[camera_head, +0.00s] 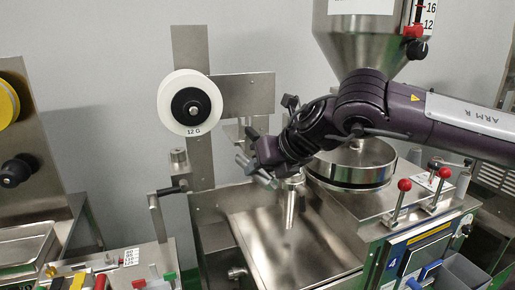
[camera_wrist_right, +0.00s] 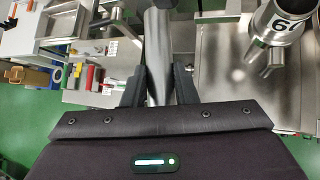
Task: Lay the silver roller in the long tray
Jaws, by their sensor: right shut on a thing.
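My right gripper (camera_head: 262,158) is shut on the silver roller (camera_head: 246,166), held in the air in front of the upright steel plate and above the machine's left side. In the right wrist view the roller (camera_wrist_right: 158,45) is a smooth steel bar between the two dark fingers of the gripper (camera_wrist_right: 159,88), reaching past the top edge. A shallow steel tray (camera_head: 22,246) lies at the far left in the head view. I cannot tell whether it is the long tray. My left gripper is not in view.
A white reel (camera_head: 175,103) marked 12 G sits on the upright plate. A steel hopper (camera_head: 350,50), a sloped steel pan (camera_head: 265,235) and red-knobbed levers (camera_head: 404,185) surround my right arm. A steel nozzle (camera_wrist_right: 258,45) shows at the wrist view's upper right.

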